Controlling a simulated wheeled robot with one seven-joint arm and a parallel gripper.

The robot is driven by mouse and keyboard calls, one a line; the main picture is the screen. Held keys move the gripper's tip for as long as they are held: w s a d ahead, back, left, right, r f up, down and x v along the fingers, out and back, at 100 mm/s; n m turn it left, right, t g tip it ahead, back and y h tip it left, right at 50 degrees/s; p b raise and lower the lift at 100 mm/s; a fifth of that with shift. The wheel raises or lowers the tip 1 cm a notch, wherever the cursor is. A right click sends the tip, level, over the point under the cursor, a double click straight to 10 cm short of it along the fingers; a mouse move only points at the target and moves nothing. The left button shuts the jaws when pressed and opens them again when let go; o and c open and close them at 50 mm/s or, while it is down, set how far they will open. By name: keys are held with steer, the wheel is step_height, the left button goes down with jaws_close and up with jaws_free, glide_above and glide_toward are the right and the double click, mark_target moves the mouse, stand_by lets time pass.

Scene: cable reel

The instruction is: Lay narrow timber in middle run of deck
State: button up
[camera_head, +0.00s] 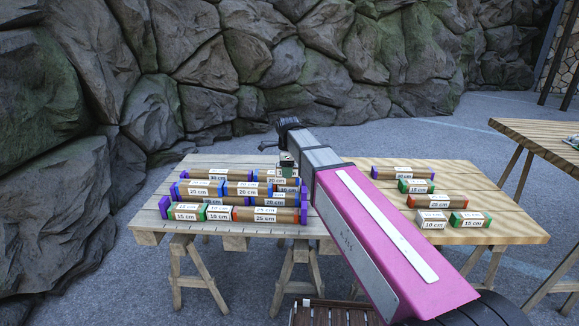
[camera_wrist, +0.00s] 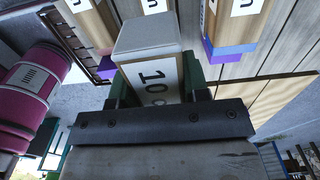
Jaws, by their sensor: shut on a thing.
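My gripper (camera_wrist: 155,92) is shut on a short timber block (camera_wrist: 150,50) with a pale end and a label starting with "10". In the head view the gripper end is above the back right part of the deck, with the held block (camera_head: 287,158) just over the laid timbers. The deck (camera_head: 150,222) is a board on the left table with rows of labelled timbers between purple end blocks (camera_head: 165,207). The middle run holds timbers such as a 20 cm piece (camera_head: 198,191) and a 25 cm piece (camera_head: 247,188). Its right end is partly hidden.
Loose timbers lie on the right table (camera_head: 515,225): a purple-ended 40 cm piece (camera_head: 402,173), a red-ended 25 cm piece (camera_head: 427,202), a pale 10 cm piece (camera_head: 432,219) and green-ended 15 cm pieces (camera_head: 470,219). A rock wall (camera_head: 230,60) stands behind. My arm covers the gap between tables.

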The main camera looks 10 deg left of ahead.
mark_target(287, 195)
steer(key=shift+s+a+f, duration=0.15)
steer(key=shift+s+f, duration=0.1)
steer(key=shift+f, duration=3.85)
steer(key=shift+f, duration=0.3)
steer(key=o, duration=1)
step_height(287, 195, up, 11)
steer(key=shift+f, duration=0.1)
